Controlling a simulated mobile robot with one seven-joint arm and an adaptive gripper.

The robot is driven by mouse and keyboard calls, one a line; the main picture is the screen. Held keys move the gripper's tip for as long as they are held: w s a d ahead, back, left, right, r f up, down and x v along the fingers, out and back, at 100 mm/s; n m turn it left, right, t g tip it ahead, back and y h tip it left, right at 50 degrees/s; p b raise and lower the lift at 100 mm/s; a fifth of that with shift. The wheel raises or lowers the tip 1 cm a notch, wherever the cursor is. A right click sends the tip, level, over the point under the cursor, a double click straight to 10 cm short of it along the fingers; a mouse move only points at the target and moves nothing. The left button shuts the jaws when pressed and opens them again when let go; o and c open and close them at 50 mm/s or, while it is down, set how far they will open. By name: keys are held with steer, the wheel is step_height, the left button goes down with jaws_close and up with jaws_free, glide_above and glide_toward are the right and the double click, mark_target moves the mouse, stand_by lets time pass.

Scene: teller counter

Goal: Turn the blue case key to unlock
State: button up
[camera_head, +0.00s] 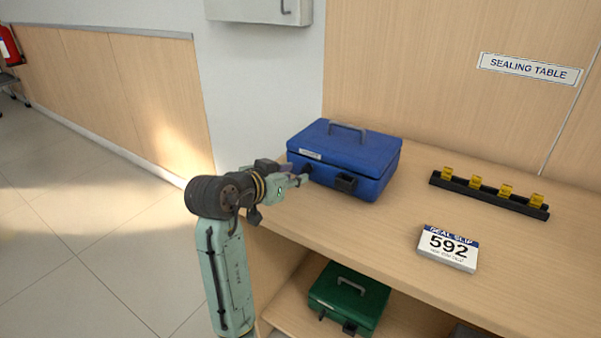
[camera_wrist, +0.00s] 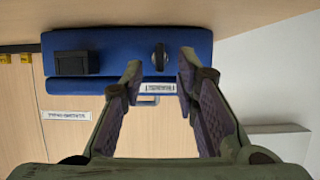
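The blue case (camera_head: 350,155) stands closed on the table, with a handle on its lid, a white label and a black latch (camera_head: 345,183) on its front. In the wrist view, which is upside down, the case (camera_wrist: 115,65) shows its dark key (camera_wrist: 160,55) upright in the front face and its black latch (camera_wrist: 76,63) to the left. My gripper (camera_wrist: 160,65) is open, its two fingertips on either side of the key with gaps visible. In the head view my gripper (camera_head: 304,175) is at the left end of the case front and hides the key; I cannot tell whether it touches.
A black rack (camera_head: 489,195) with several yellow pieces lies on the table to the right. A "592" seal slip block (camera_head: 448,248) lies nearer. A green case (camera_head: 348,297) sits on the shelf below. The table between the blue case and slip is clear.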

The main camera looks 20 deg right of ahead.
mark_target(302, 173)
steer(key=shift+x, duration=2.2)
steer(key=shift+c, duration=0.2)
jaws_close()
